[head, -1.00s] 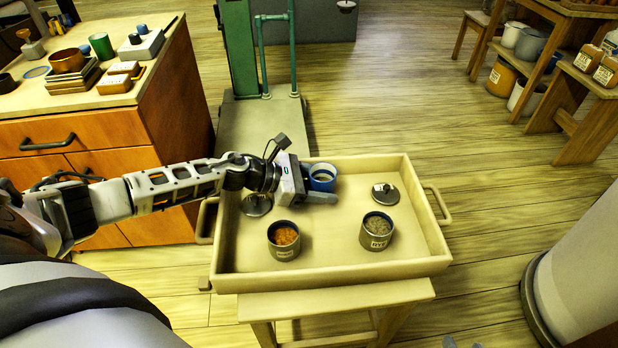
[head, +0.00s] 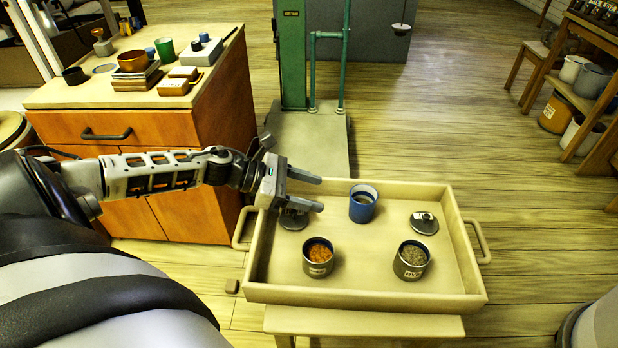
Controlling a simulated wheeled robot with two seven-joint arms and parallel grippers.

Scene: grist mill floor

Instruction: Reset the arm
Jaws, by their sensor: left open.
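My left gripper (head: 307,190) is open and empty. Its two fingers point right, above the left back part of a cream wooden tray (head: 365,291). A blue cup (head: 363,204) stands upright in the tray, to the right of the fingertips and apart from them. A grey tin with orange contents (head: 318,259) and a tin labelled RYE (head: 411,262) stand at the front of the tray. One round lid (head: 424,223) lies at the back right; another lid (head: 293,219) lies partly hidden under my gripper. My right gripper is not in view.
The tray rests on a small wooden stand (head: 365,324). A wooden cabinet (head: 190,128) with bowls, blocks and cups on top stands behind my left arm. A green scale (head: 293,60) stands behind the tray. Shelves with pots (head: 590,80) are at the right. Open floor lies between.

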